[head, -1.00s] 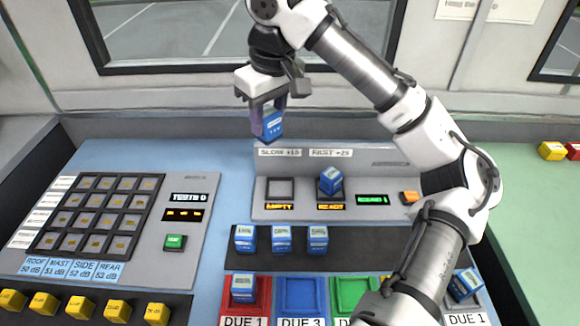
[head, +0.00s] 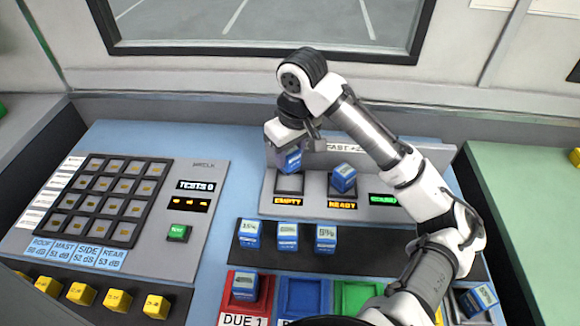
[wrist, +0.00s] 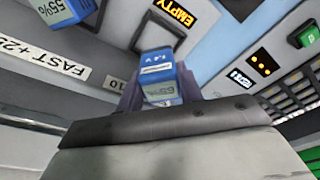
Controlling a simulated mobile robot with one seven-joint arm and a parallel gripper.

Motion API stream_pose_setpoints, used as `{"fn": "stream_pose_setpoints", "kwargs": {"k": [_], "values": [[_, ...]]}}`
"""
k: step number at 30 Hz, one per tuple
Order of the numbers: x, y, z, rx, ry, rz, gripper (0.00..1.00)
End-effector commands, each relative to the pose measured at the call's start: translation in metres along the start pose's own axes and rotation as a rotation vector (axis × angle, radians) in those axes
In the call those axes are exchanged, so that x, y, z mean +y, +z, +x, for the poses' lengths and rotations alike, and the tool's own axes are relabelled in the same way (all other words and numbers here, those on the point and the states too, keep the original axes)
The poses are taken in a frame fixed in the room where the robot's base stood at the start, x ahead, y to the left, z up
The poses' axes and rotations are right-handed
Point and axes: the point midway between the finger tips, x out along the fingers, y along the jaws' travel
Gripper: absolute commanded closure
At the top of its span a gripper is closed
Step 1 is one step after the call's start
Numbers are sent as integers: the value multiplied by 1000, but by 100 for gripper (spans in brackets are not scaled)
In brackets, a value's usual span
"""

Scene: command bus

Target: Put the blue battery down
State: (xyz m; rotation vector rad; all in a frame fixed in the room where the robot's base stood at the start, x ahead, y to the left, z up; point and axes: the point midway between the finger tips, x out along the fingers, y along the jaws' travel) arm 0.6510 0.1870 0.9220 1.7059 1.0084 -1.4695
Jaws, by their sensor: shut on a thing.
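My gripper (head: 290,158) is shut on a blue battery (head: 291,160). The battery also shows between the fingers in the wrist view (wrist: 158,75). It hangs over the back edge of the left charger slot (head: 289,183), which has a lit EMPTY sign in front. The slot's dark frame shows just past the battery in the wrist view (wrist: 157,31). I cannot tell whether the battery touches the charger.
Several blue batteries stand in a dark rack (head: 268,262) in front of the charger. A red tray (head: 234,305) holds one battery, beside blue and green trays. A green table (head: 535,210) is at right.

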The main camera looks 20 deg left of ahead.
Motion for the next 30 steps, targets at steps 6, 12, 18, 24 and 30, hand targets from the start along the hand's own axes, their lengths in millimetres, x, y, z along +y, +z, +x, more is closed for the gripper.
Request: {"fn": "stream_pose_setpoints", "kwargs": {"k": [6,12,18,24,30], "values": [[0,3,16,0,1,1,91],[0,7,42,0,1,1,91],[0,8,52,-3,0,0,100],[0,8,53,-4,-1,0,47],[0,8,52,-2,1,0,42]]}}
